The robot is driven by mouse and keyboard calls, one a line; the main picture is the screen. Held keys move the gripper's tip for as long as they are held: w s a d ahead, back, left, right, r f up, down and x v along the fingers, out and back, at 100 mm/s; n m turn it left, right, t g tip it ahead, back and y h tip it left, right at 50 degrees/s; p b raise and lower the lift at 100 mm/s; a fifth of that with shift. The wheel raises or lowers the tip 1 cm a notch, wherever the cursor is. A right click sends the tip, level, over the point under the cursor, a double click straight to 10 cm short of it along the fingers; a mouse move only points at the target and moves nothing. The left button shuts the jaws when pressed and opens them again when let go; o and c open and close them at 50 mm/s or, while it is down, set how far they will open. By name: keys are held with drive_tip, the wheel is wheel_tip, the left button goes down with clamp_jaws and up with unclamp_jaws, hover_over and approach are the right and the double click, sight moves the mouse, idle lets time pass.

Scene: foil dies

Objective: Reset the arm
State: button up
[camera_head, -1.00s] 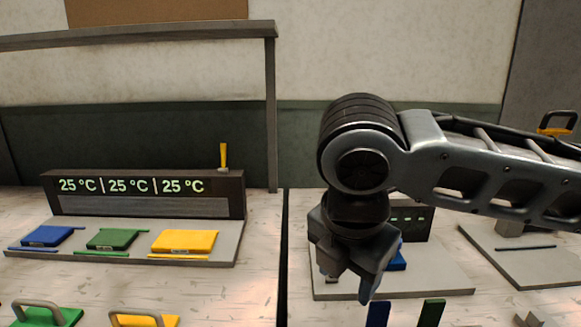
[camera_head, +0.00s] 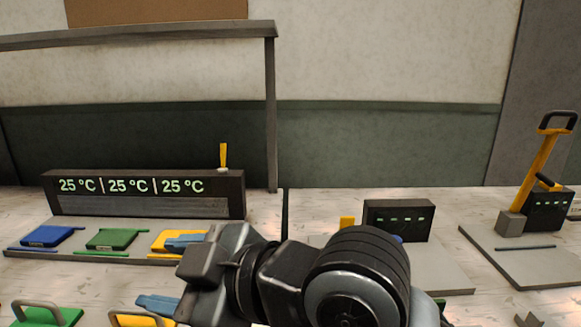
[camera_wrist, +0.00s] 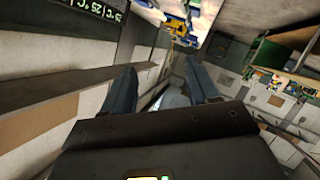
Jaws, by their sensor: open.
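My gripper (camera_head: 172,272) is in the lower middle of the head view, pointing left, with its two blue-grey fingers apart and nothing between them. One finger overlaps the yellow die plate in the picture; I cannot tell how far above it the finger is. In the wrist view my gripper (camera_wrist: 162,90) also shows both fingers spread and empty. My wrist and arm hide much of the middle station's base plate.
A heater unit (camera_head: 146,190) reading 25 °C three times stands at left, with blue (camera_head: 47,237), green (camera_head: 112,239) and yellow (camera_head: 160,240) plates before it. Handled green (camera_head: 55,318) and yellow (camera_head: 128,320) pieces lie in front. A yellow-levered press (camera_head: 537,170) stands right.

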drive_tip(key=s+d+f+m+t+h, duration=0.45)
drive_tip(key=d+f+m, duration=0.25)
drive_tip(key=d+m, duration=0.25)
drive_tip(key=s+d+f+m+t+h, duration=0.45)
drive_tip(key=d+f+m+t, duration=0.2)
drive_tip(key=d+m, duration=0.3)
drive_tip(key=s+d+f+g+h, duration=0.1)
drive_tip(key=s+d+f+h, duration=0.1)
drive_tip(key=s+d, duration=0.5)
drive_tip(key=s+d+f+h, duration=0.1)
drive_tip(key=s+d+h, duration=0.1)
drive_tip(key=s+d, duration=0.6)
drive_tip(key=s, duration=0.7)
drive_tip(key=shift+s+d+f+m+g, duration=0.25)
drive_tip(key=shift+s+f+m+g, duration=0.05)
drive_tip(key=shift+s+f+g, duration=0.1)
